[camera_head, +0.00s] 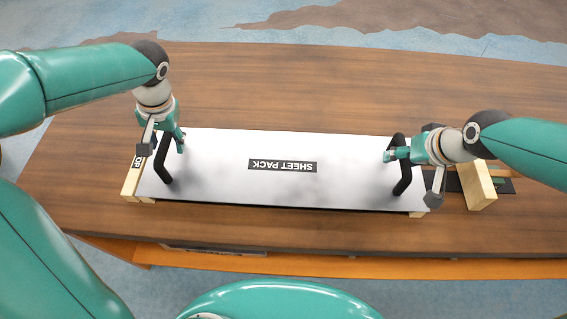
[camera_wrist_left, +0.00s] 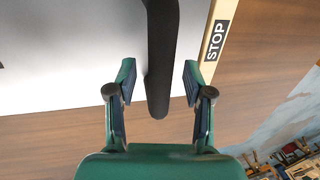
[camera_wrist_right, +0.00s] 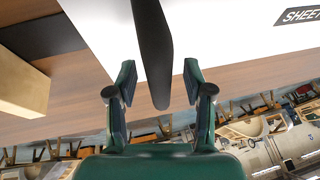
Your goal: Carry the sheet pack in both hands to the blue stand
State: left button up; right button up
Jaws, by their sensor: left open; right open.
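I cannot make out a blue stand in these views.
The wooden table (camera_head: 300,85) is clear behind the pack. A wooden strip marked "STOP" (camera_head: 131,180) is at the pack's left end. A wooden block (camera_head: 477,186) stands right of the pack, beside a dark mat (camera_head: 506,186). Workshop clutter shows beyond the table.

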pick_arm(q)
grip_shut()
pick_arm(e)
grip_shut()
jog(key=shift+w, duration=0.1)
